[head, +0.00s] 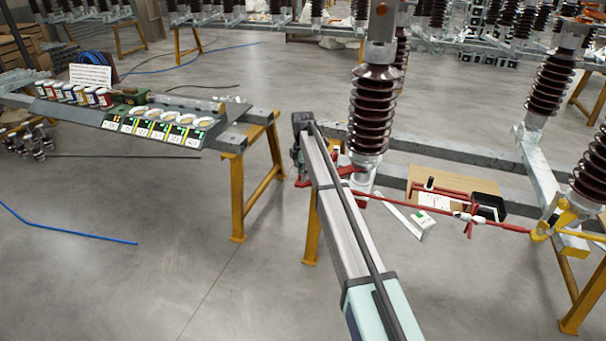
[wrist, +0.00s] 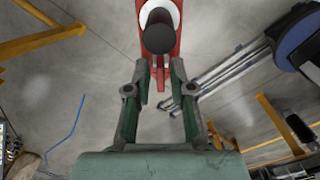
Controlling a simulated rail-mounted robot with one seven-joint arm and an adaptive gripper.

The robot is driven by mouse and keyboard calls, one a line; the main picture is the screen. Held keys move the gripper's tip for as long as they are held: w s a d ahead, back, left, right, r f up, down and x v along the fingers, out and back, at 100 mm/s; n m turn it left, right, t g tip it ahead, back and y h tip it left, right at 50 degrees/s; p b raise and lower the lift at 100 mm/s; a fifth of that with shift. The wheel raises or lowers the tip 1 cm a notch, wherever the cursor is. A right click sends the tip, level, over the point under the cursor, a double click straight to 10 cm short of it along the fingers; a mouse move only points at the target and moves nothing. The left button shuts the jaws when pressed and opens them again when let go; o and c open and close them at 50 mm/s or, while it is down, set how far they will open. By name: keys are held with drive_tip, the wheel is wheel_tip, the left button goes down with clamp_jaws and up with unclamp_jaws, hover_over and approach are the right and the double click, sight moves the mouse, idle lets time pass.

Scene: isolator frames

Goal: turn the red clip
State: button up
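The red clip (wrist: 171,38) is at the top centre of the wrist view. A white ring and a dark round knob sit on it, and a narrow red stem points down toward me. My gripper (wrist: 159,76) is open, with one greenish finger on each side of this stem. Gaps seem to show between stem and fingers; I cannot tell whether either finger touches it. In the head view, red parts (head: 346,170) show beside the foot of the brown insulator, partly hidden by my arm.
The ribbed brown insulator (head: 376,110) stands close to the right of my arm. A red rod (head: 440,212) runs right to a yellow clamp (head: 560,218). A bench with small containers (head: 150,125) stands at left. The floor between is mostly clear.

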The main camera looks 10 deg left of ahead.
drive_tip(key=shift+r, duration=0.1)
wheel_tip(320, 180, up, 12)
idle(0.8)
